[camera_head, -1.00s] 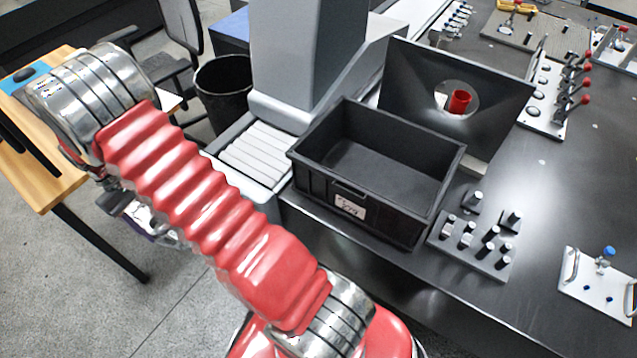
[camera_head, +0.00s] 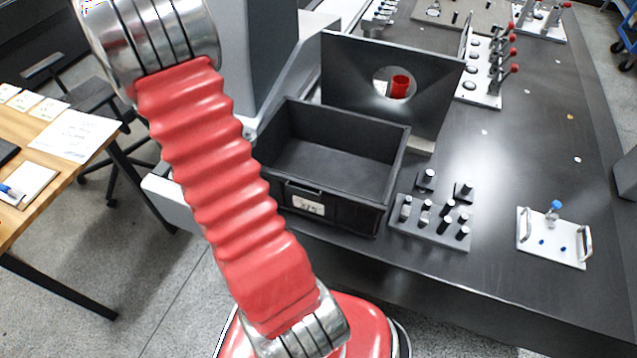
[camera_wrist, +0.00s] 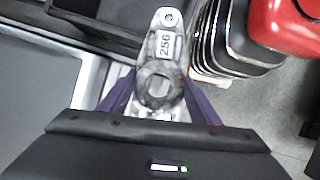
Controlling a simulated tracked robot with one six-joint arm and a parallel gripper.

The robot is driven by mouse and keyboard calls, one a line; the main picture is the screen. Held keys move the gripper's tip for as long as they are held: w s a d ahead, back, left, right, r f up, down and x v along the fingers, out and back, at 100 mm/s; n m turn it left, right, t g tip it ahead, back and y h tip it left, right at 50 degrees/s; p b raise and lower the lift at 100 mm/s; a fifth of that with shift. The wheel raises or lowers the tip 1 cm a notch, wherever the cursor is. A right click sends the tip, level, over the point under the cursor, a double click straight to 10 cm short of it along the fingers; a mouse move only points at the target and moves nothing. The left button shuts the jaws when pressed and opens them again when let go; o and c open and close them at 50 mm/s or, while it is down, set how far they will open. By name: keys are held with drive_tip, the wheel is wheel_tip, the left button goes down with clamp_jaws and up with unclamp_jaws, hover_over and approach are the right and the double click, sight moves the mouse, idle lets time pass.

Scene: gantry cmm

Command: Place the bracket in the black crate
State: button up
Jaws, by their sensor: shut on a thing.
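The bracket (camera_wrist: 163,55) is a grey metal piece with a hole at its end and the number 256 on it. It shows in the wrist view, between the purple fingers of my gripper (camera_wrist: 156,105), which is shut on it. The black crate (camera_head: 345,215) stands empty and upright on the dark table, with a white label on its front. In the head view my red arm rises left of the crate, and my gripper and the bracket are hidden there. Part of a dark box-like edge, probably the crate (camera_wrist: 100,32), shows at the upper left of the wrist view.
A dark upright plate with a round hole (camera_head: 440,85) stands right behind the crate. A block with several pegs (camera_head: 430,232) lies to its right, and a white plate with handles (camera_head: 535,250) farther right. A wooden desk (camera_head: 60,205) is at the left.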

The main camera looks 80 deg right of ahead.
drive_tip(key=s+d+r+n, duration=0.1)
drive_tip(key=s+d, duration=0.2)
drive_tip(key=s, duration=0.3)
drive_tip(key=s+d+r, duration=0.1)
drive_tip(key=s+d, duration=0.3)
drive_tip(key=s, duration=0.2)
drive_tip(key=n, duration=0.1)
hover_over(331, 180)
drive_tip(key=w, duration=0.2)
wheel_tip(331, 180, down, 12)
drive_tip(key=shift+s+a+f+h, duration=0.15)
drive_tip(key=shift+a+h, duration=0.15)
drive_tip(key=shift+h, duration=0.1)
drive_tip(key=shift+f, duration=3.15)
drive_tip(key=shift+f, duration=1.85)
